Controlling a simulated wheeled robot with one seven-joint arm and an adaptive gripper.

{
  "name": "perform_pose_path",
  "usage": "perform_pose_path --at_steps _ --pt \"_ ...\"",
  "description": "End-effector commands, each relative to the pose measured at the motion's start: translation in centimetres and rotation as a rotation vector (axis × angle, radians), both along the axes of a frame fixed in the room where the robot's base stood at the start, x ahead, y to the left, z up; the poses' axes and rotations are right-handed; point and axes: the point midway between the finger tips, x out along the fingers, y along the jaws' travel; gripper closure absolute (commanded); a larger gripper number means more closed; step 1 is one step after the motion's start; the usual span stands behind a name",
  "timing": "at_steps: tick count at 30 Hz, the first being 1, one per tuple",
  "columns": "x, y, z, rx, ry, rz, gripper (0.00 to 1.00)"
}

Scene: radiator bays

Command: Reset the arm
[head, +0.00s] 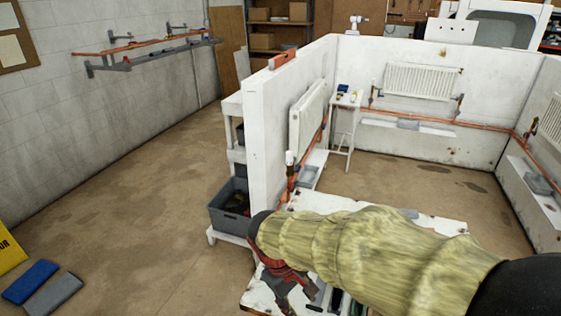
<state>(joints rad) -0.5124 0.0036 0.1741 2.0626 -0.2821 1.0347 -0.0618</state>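My arm, in a yellowish fabric sleeve, reaches across the lower right of the head view. My gripper (288,292), dark with red parts, points down at the sleeve's far end, over or beside the left part of a worn white table (258,296). The sleeve hides much of the table. The fingertips are small and partly lost against the table, so whether they are apart or hold anything is unclear.
Dark tools (336,300) lie on the table close to my gripper. A white partition wall (265,140) with a radiator (306,118) stands just beyond. A grey crate (231,210) sits on a shelf left of the arm. The floor (130,190) at left is mostly clear.

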Motion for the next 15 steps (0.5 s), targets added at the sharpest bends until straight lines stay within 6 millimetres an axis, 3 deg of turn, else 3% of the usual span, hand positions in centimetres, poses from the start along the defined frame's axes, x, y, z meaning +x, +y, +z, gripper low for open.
perform_pose_path --at_steps 3,15 --pt "-2.4 -2.2 2.3 0.115 -0.067 -0.144 0.59" --pt "-9.5 -8.6 8.0 0.387 -0.309 -0.499 0.59"
